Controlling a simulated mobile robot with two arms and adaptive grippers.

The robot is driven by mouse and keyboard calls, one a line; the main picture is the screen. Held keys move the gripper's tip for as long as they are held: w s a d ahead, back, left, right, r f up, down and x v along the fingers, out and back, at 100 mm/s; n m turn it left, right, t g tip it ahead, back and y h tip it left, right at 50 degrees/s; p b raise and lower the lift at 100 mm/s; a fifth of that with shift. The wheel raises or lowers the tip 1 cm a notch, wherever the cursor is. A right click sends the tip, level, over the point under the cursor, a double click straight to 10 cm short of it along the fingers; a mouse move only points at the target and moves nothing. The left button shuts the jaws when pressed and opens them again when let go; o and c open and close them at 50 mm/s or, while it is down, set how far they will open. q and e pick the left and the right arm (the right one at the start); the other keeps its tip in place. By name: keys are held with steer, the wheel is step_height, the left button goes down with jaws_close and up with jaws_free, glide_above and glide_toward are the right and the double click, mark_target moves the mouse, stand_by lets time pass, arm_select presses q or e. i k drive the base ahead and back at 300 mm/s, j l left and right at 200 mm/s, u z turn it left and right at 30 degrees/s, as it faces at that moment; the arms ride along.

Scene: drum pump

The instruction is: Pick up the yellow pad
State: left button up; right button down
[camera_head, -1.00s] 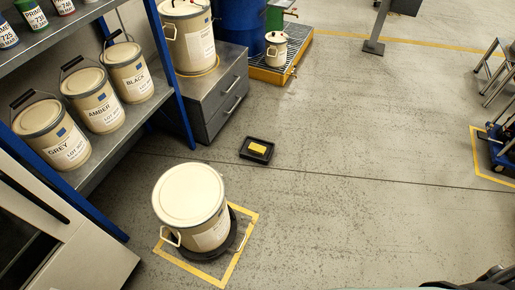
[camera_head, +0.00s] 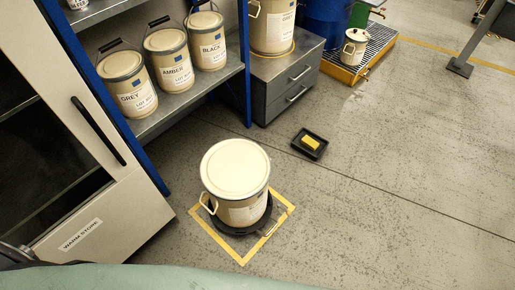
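A large cream drum (camera_head: 235,170) stands on a dark round base inside a yellow floor square (camera_head: 243,262), left of the tray. A grey drawer cabinet (camera_head: 290,80), a shelf with labelled pails (camera_head: 167,57) and a warm store cabinet (camera_head: 95,150) line the left. The floor right of the tray is clear.

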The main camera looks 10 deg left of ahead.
mark_target(307, 141)
steer(key=l+u, duration=0.1)
steer(key=u, duration=0.55)
steer(key=i+l+u, duration=0.15)
steer(key=l+u, duration=0.2)
steer(key=l, duration=0.2)
steer(key=i+l+u, duration=0.1)
steer(key=l+u, duration=0.25)
steer(key=l, duration=0.2)
steer(key=l+u, duration=0.3)
steer(key=l, duration=0.25)
steer(key=i, duration=0.05)
